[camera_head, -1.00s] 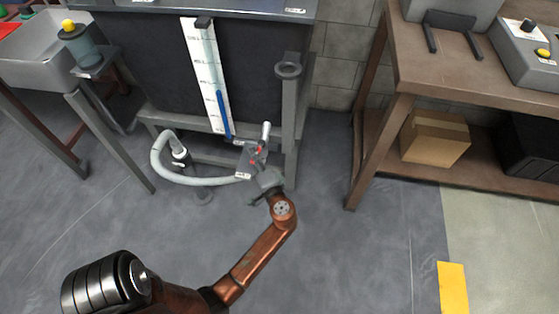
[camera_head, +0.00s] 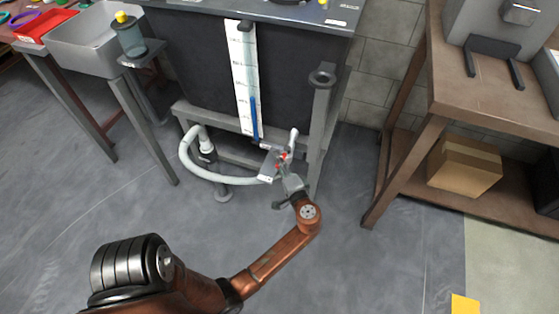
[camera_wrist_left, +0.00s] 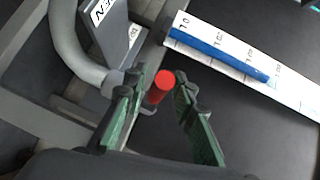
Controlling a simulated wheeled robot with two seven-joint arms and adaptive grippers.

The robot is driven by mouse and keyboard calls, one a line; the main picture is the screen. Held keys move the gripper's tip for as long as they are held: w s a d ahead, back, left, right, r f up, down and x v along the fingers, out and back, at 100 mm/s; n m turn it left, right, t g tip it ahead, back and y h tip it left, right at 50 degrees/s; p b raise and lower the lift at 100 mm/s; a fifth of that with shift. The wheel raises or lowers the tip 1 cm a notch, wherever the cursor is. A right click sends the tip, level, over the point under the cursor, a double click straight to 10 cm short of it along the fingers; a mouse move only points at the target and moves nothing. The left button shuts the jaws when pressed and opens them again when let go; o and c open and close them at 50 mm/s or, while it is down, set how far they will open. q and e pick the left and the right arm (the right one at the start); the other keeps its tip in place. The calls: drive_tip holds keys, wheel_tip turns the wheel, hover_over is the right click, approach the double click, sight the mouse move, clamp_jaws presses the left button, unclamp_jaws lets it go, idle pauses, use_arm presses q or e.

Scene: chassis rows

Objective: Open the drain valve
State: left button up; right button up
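The drain valve's red handle (camera_head: 283,156) is low at the front of the dark tank, beside the pale drain hose. In the left wrist view the red handle end (camera_wrist_left: 160,87) shows between the two green-padded fingers of my left gripper (camera_wrist_left: 161,92). The fingers are spread, one on each side of it; I cannot tell whether either touches it. In the head view my left gripper (camera_head: 288,176) is right at the valve and partly hides it. A grey plate with partly readable lettering (camera_wrist_left: 113,30) is beside the valve. My right gripper is not in view.
The dark tank (camera_head: 290,75) carries a white level gauge (camera_head: 242,80) with a blue column. A pale hose (camera_head: 187,160) loops left of the valve. A grey tank leg (camera_head: 320,130) stands close right. A brown bench (camera_head: 408,165) is farther right; the floor in front is open.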

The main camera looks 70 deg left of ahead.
use_arm(q)
drive_tip(key=shift+o, duration=0.4)
drive_tip(key=shift+w+d, duration=0.15)
drive_tip(key=shift+d, duration=0.05)
drive_tip(key=d+r, duration=0.1)
drive_tip(key=d, duration=1.1)
drive_tip(key=shift+s+r, duration=0.25)
drive_tip(key=shift+r, duration=0.05)
